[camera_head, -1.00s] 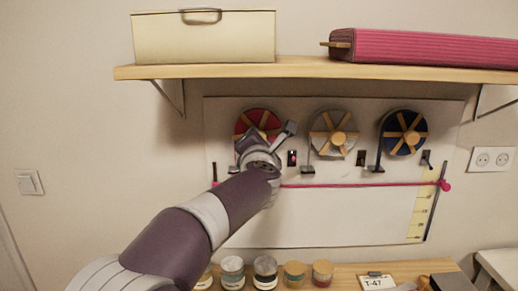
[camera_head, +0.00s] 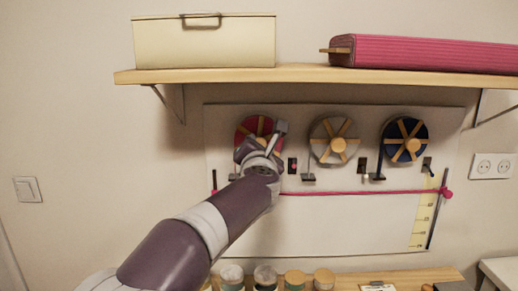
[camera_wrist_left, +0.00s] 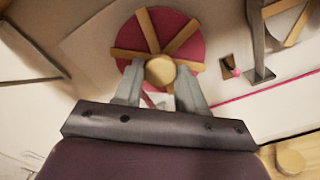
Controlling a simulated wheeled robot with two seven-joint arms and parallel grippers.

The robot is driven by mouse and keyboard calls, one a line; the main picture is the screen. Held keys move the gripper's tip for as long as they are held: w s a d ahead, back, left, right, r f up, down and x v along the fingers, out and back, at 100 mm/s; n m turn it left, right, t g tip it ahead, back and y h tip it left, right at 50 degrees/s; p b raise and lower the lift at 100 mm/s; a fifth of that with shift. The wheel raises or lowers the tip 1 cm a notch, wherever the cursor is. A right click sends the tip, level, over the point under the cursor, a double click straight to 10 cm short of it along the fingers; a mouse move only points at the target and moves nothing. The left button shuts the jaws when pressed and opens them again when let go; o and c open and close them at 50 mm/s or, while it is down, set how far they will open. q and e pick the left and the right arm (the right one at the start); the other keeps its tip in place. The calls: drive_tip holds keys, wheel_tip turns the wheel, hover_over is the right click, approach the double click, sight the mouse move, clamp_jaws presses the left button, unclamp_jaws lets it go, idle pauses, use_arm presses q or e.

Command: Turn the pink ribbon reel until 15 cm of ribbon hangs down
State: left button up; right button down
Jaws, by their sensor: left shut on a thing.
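The pink ribbon reel (camera_head: 246,126) is a pink disc with wooden spokes, mounted at the left of the white wall board. In the left wrist view the reel (camera_wrist_left: 189,51) faces me, with its round wooden knob (camera_wrist_left: 160,71) in the middle. My left gripper (camera_wrist_left: 160,82) is shut on this knob, one finger on each side. In the head view my left gripper (camera_head: 267,140) covers much of the reel. A small pink end shows at a dark slot (camera_head: 292,165) right of the reel. How far ribbon hangs is hidden by my arm.
A grey reel (camera_head: 320,131) and a blue reel (camera_head: 388,131) hang to the right. A pink horizontal line (camera_head: 360,192) crosses the board below, ending near a yellow scale (camera_head: 424,222). A shelf (camera_head: 300,74) juts out above. Several jars (camera_head: 265,277) stand below.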

use_arm(q)
drive_tip(key=o, duration=1)
drive_tip(key=shift+f, duration=0.3)
drive_tip(key=shift+o, duration=0.3)
drive_tip(key=shift+r, duration=0.1)
drive_tip(key=shift+s, duration=0.1)
drive_tip(key=s+b, duration=0.3)
drive_tip(key=s, duration=0.9)
drive_tip(key=shift+s, duration=0.3)
